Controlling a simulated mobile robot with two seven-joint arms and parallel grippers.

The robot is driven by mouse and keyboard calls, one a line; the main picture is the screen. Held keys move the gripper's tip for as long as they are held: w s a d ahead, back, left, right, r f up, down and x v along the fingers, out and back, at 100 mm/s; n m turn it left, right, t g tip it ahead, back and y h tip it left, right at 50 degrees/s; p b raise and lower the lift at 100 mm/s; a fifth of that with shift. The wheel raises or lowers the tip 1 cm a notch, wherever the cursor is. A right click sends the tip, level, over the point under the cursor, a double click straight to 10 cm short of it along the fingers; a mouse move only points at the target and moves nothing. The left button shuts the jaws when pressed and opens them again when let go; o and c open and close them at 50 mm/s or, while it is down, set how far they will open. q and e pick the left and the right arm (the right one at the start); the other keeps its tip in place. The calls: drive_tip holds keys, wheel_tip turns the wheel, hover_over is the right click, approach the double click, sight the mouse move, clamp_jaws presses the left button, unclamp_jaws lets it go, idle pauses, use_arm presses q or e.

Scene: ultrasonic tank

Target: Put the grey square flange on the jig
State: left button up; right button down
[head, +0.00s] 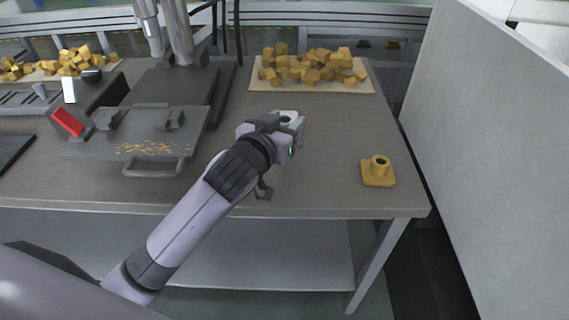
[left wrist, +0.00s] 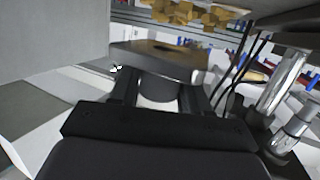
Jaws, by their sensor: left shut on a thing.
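My left gripper (head: 284,122) is shut on the grey square flange (head: 289,116), above the middle of the table. In the left wrist view the fingers (left wrist: 158,92) close on the flange's round neck, and its square plate (left wrist: 160,58) with a dark hole lies beyond them. That view looks rolled over. A small dark piece (head: 264,192) shows below the arm, partly hidden. I cannot tell for sure which thing is the jig. My right gripper is not in view.
A yellow square flange (head: 378,174) stands on the table at the right. A board (head: 300,88) of yellow cubes lies behind. A grey plate with a handle (head: 152,169) is at the left, near a metal post (head: 178,35). A pale wall (head: 480,130) borders the right.

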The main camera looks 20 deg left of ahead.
use_arm(q)
hover_over(285, 173)
wheel_tip(285, 173, down, 7)
drive_tip(key=shift+r+b, duration=0.1)
drive_tip(key=shift+b, duration=0.35)
drive_tip(key=shift+f, duration=1.7)
drive_tip(key=shift+f, duration=0.1)
drive_tip(key=shift+f+b, duration=0.15)
drive_tip(key=shift+b, duration=0.15)
drive_tip(key=o, duration=1.2)
